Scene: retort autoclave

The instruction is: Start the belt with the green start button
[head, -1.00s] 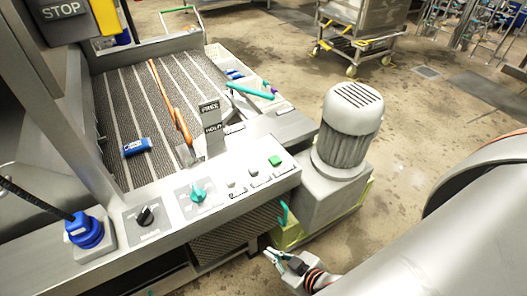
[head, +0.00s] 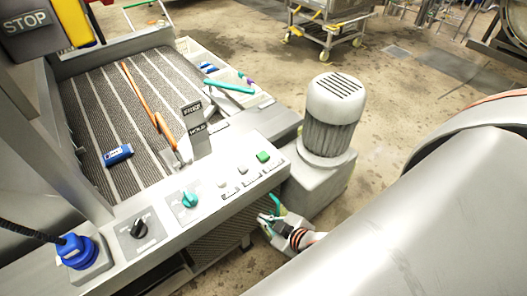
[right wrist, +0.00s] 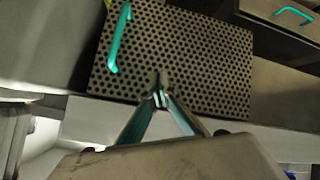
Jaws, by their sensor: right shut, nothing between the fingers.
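The green start button (head: 263,156) sits at the right end of the grey control panel (head: 160,222) in the head view, with paler buttons beside it. My right gripper (head: 264,217) is below and in front of the panel's right end, lower than the button and apart from it. Its fingers are shut and empty; in the right wrist view the gripper (right wrist: 160,98) shows its fingertips together before a perforated plate (right wrist: 190,55). The button does not show in the right wrist view. The belt (head: 110,95) is ribbed, with a blue pack on it. My left gripper is not in view.
A grey motor (head: 334,112) stands right of the panel. A teal selector knob (head: 189,199), a black knob (head: 139,228) and a blue connector (head: 76,250) are on the panel. A teal handle (right wrist: 119,40) stands on the perforated plate. A wheeled cart (head: 325,25) is at the back.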

